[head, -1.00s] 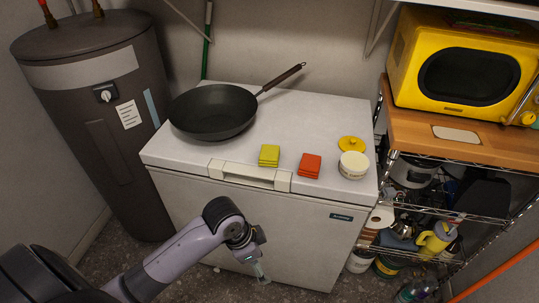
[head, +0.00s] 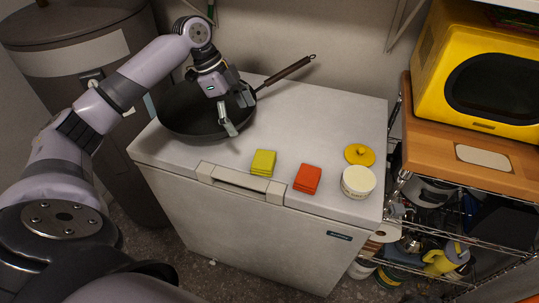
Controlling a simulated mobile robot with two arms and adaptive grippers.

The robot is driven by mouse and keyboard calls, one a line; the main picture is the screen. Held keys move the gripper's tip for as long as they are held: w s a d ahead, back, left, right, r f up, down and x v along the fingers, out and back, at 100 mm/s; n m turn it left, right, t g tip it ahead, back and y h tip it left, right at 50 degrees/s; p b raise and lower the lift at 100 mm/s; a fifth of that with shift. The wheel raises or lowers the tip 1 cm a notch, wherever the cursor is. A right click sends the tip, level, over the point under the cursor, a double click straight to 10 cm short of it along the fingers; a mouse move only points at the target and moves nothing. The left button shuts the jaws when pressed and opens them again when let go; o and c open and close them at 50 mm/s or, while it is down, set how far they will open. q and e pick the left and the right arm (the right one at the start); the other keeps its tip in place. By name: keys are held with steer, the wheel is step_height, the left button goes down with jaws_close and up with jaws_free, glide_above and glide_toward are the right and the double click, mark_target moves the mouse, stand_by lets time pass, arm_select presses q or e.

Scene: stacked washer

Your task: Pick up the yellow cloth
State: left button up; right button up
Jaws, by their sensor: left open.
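The yellow cloth (head: 263,163) is a small folded square. It lies flat near the front edge of the white chest freezer (head: 320,118), just behind the freezer handle. My left gripper (head: 237,116) is open and empty, with its fingers pointing down at the right side of the black pan. It is above and to the left of the cloth, apart from it. My right gripper is not in view.
A red folded cloth (head: 307,179) lies right of the yellow one. A white pot (head: 358,182) and a yellow lid (head: 359,154) are further right. The black pan (head: 190,118) stands at the left, its handle pointing back right. The freezer's back right is clear.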

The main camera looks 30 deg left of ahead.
arm_select(q)
steer(key=p, duration=0.1)
glide_toward(263, 159)
steer(key=x, duration=0.3)
steer(key=shift+w+p, duration=0.1)
steer(key=shift+p, duration=0.3)
steer(key=shift+x, duration=0.9)
steer(key=shift+f, duration=0.15)
steer(key=p+x, duration=0.2)
steer(key=x, duration=0.2)
steer(key=shift+d+f, duration=0.3)
steer(key=shift+f, duration=0.2)
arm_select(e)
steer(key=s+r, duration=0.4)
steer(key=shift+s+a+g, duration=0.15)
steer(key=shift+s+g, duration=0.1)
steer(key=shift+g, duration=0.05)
arm_select(q)
steer(key=shift+c, duration=0.2)
